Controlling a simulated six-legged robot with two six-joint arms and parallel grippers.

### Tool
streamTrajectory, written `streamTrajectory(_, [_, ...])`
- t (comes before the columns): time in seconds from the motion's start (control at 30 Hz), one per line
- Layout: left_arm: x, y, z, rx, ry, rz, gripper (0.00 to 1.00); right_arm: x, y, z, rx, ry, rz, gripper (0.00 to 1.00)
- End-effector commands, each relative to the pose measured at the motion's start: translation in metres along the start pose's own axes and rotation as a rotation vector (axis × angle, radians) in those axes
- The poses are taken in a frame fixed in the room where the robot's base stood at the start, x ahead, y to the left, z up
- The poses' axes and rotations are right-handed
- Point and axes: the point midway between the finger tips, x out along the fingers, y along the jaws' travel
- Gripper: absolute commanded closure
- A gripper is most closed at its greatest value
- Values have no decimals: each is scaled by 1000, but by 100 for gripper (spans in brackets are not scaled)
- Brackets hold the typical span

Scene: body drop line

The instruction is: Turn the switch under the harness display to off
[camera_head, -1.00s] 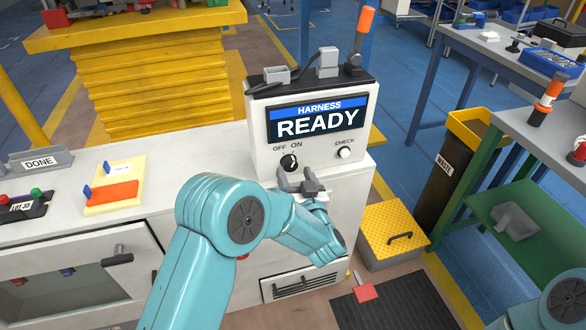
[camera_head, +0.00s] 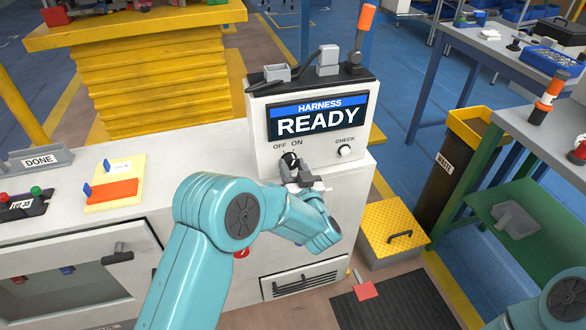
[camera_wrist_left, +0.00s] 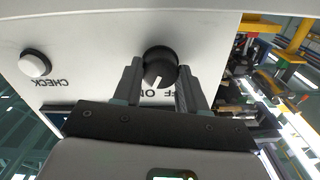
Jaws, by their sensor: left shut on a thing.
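The harness display (camera_head: 317,119) reads READY on a white box. The black switch knob (camera_head: 289,158) sits under it at the left, below the OFF and ON labels; its lower part is hidden by my gripper. My left gripper (camera_head: 294,171) is at the knob from the front. In the left wrist view the knob (camera_wrist_left: 159,62) is between the two fingers (camera_wrist_left: 158,78), which are shut on it. That view is upside down; the knob's white mark points towards the labels, leaning to the ON side. My right gripper is out of view.
A white CHECK button (camera_head: 345,151) is right of the switch. A grey tray (camera_head: 277,72) and an orange-topped beacon (camera_head: 364,30) stand on the box. The white bench (camera_head: 195,160) carries a yellow board (camera_head: 117,185) at left. A yellow step box (camera_head: 393,230) stands on the floor at right.

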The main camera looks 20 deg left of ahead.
Motion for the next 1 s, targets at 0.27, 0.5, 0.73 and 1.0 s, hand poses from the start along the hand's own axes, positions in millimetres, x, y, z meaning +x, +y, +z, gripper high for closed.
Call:
streamTrajectory(0.27, [0, 1, 5, -145, 1, 0, 89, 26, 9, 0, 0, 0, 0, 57])
streamTrajectory(0.5, [0, 1, 7, -358, 2, 1, 89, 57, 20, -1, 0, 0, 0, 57])
streamTrajectory(0.73, [0, 1, 6, -560, 2, 1, 89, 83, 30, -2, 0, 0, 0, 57])
streamTrajectory(1.0, [0, 0, 4, -742, 1, 0, 89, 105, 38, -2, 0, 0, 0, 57])
